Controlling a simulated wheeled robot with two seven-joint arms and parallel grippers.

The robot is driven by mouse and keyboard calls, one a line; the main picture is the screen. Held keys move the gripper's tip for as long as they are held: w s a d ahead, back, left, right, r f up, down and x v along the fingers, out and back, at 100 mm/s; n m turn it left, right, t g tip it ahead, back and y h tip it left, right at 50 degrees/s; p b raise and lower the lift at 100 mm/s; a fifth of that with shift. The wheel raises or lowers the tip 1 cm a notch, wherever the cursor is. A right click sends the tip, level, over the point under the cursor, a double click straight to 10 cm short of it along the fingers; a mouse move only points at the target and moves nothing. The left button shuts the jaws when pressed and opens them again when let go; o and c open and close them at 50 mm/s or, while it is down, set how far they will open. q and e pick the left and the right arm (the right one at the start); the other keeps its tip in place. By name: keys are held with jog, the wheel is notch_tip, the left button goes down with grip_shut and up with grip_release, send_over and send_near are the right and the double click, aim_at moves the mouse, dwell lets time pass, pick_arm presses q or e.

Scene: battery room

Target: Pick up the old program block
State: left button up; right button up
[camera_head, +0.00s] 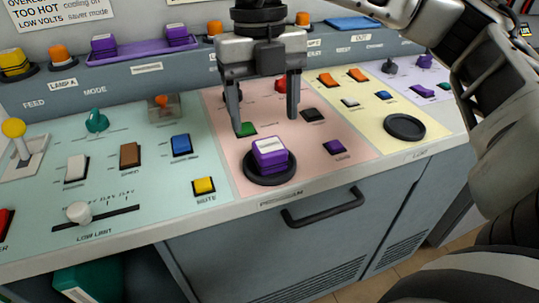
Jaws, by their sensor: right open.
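A purple block with a white top label (271,154) sits in a round black socket (270,179) on the pink panel of the console. I take it for the old program block. My right gripper (265,125) points down above and just behind it, with its two fingers apart and nothing between them. The fingers do not visibly touch the block. Two more purple blocks stand on a purple tray (140,50) on the back ledge. My left gripper is not in view.
Several buttons and switches surround the socket, among them a green button (246,129) and a purple one (335,147). An empty round black socket (404,127) is on the yellow panel. A slider (79,212) and a yellow-knobbed lever (14,128) are at left.

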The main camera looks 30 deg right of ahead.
aim_at(270, 145)
jog(key=shift+s+d+f, duration=0.1)
jog(key=shift+s+f, duration=0.1)
jog(key=shift+f, duration=1.2)
jog(key=shift+s+d+f, duration=0.1)
jog(key=shift+s+f, duration=0.05)
jog(key=shift+f, duration=1.2)
jog(key=c, duration=1.1)
